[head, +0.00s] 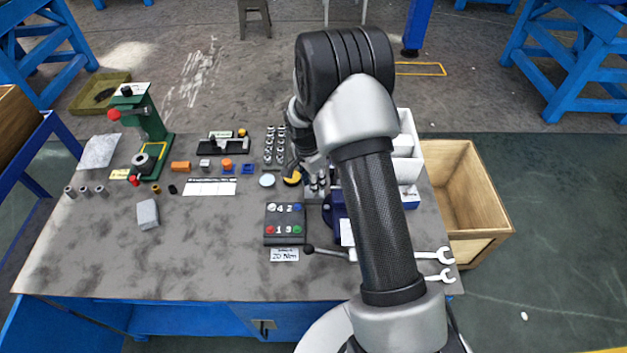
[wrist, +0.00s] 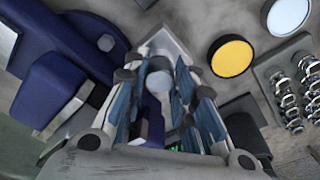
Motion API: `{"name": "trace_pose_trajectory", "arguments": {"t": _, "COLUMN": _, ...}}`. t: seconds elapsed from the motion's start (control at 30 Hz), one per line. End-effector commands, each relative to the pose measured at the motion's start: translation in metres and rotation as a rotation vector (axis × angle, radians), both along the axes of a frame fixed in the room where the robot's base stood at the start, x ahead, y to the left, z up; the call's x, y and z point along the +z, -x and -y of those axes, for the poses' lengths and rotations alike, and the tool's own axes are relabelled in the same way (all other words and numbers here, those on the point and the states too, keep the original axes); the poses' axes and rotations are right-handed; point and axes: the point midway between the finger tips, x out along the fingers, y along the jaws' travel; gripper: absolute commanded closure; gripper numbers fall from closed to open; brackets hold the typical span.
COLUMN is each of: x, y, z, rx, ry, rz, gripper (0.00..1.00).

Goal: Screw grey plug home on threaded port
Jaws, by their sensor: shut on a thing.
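My gripper (wrist: 160,85) has its two fingers closed around a grey round plug (wrist: 159,70) in the wrist view, whose round end shows between the fingertips. The plug is over a light grey metal block (wrist: 163,40), which also shows in the head view (head: 314,196) beside the blue vise. The threaded port is hidden under the plug and fingers, so I cannot tell how far the plug sits in it. In the head view my gripper (head: 314,168) points down at the block, partly hidden by my arm.
The blue vise (wrist: 70,65) stands close beside the gripper. A yellow disc (wrist: 231,56) and a pale disc (wrist: 287,14) lie on the other side, near a rack of metal fittings (wrist: 300,88). A button box (head: 285,223) stands nearby. The table's front left is mostly clear.

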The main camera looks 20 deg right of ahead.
Motion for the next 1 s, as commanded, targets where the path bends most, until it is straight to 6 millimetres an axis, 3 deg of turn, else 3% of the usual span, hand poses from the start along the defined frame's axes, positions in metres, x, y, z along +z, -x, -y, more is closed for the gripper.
{"name": "trace_pose_trajectory", "arguments": {"t": 0.17, "x": 0.0002, "y": -0.0012, "z": 0.0000, "rx": -0.075, "ry": 0.000, "rz": 0.002, "gripper": 0.94}}
{"name": "trace_pose_trajectory", "arguments": {"t": 0.43, "x": -0.0004, "y": -0.0020, "z": 0.0000, "rx": -0.412, "ry": 0.000, "rz": 0.001, "gripper": 0.94}}
{"name": "trace_pose_trajectory", "arguments": {"t": 0.83, "x": -0.0001, "y": -0.0022, "z": 0.0002, "rx": -0.482, "ry": 0.000, "rz": 0.001, "gripper": 0.94}}
{"name": "trace_pose_trajectory", "arguments": {"t": 1.0, "x": -0.0002, "y": -0.0032, "z": 0.0007, "rx": -0.717, "ry": 0.000, "rz": 0.002, "gripper": 0.94}}
